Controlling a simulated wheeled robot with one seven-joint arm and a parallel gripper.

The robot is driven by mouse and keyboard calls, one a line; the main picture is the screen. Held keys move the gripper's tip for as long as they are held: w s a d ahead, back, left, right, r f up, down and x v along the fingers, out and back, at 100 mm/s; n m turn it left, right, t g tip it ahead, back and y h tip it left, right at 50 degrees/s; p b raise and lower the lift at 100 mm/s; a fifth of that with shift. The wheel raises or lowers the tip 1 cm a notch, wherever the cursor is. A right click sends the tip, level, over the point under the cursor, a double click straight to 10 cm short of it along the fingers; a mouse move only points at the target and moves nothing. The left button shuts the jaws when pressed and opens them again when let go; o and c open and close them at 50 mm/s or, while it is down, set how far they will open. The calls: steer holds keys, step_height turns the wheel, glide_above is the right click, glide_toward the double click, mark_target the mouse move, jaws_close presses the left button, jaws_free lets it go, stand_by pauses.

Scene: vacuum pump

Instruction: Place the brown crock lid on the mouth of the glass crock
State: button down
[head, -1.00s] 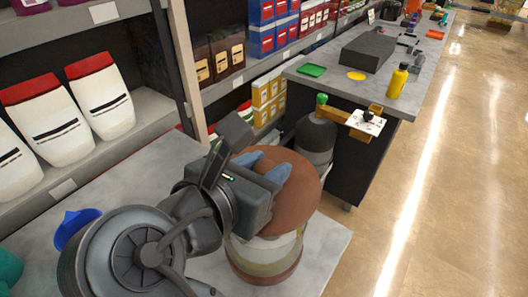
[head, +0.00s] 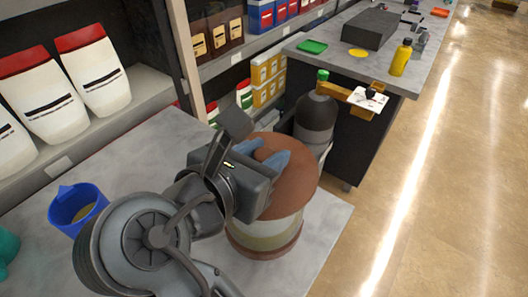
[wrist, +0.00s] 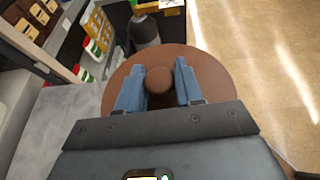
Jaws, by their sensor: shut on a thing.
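The brown crock lid (head: 292,181) is a round disc with a knob in its middle. In the head view it lies over the top of the glass crock (head: 265,232), roughly level, and hides the crock's mouth. I cannot tell whether it is fully seated on the rim. The crock stands on the near grey table and has a brown base. My gripper (head: 268,158) is shut on the lid's knob. The wrist view shows the blue fingers on both sides of the knob (wrist: 159,80), with the lid (wrist: 215,84) below them.
A blue jug (head: 77,208) stands on the near table (head: 130,150), left of my arm. A dark grey bottle (head: 315,118) stands just behind the crock. A second counter holds a yellow bottle (head: 401,58) and a dark block (head: 370,28). Shelves with white bags (head: 95,83) line the left.

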steer(key=shift+f, duration=0.5)
steer(key=c, duration=0.6)
jaws_free()
steer(key=shift+c, duration=0.2)
